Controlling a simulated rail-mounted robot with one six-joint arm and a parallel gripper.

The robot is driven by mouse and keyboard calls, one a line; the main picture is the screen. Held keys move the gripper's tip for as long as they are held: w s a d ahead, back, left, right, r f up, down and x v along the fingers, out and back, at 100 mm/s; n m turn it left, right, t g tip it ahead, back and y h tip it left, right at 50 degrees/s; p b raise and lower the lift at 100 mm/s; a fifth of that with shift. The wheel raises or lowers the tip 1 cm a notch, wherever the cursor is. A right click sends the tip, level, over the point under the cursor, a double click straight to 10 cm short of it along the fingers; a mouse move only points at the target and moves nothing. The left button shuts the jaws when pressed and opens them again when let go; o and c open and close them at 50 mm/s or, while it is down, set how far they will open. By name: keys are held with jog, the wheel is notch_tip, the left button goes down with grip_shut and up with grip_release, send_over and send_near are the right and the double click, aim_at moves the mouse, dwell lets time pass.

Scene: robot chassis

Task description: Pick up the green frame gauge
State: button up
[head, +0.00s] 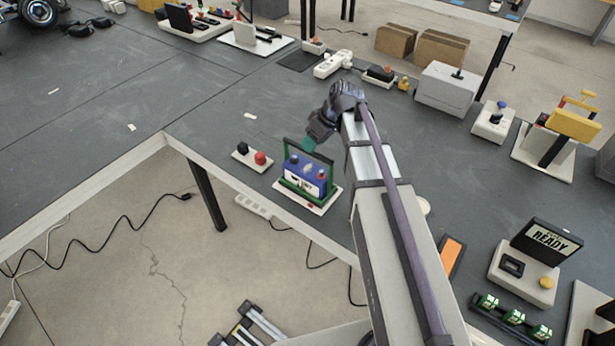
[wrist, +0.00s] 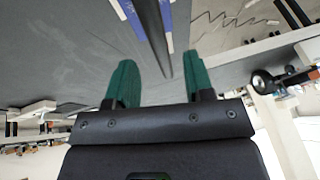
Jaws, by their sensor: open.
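The green frame gauge (head: 283,166) stands upright around a blue battery-like block (head: 305,172) on a white base, near the bench edge in the head view. It has green sides and a dark top bar. My gripper (head: 310,144) is just above and behind that bar. In the wrist view my gripper (wrist: 160,66) is open, with two green fingers apart. A dark bar (wrist: 152,35), seemingly the gauge's top, runs into the gap between them, with blue strips of the block on both sides. I cannot tell whether the fingers touch it.
A white plate with a black and a red knob (head: 260,158) lies left of the gauge. Right of my arm are an orange-topped item (head: 451,256), a READY display unit (head: 545,242) and several green blocks (head: 513,317). The bench to the left is mostly clear.

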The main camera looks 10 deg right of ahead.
jog(key=b+x, duration=0.4)
jog(key=x, duration=0.1)
jog(key=shift+w+a+f+b, duration=0.15)
jog(key=shift+w+b, duration=0.05)
jog(key=shift+b, duration=0.15)
jog(key=shift+r, duration=0.25)
jog(key=shift+f, duration=0.25)
grip_shut()
dwell(0.3)
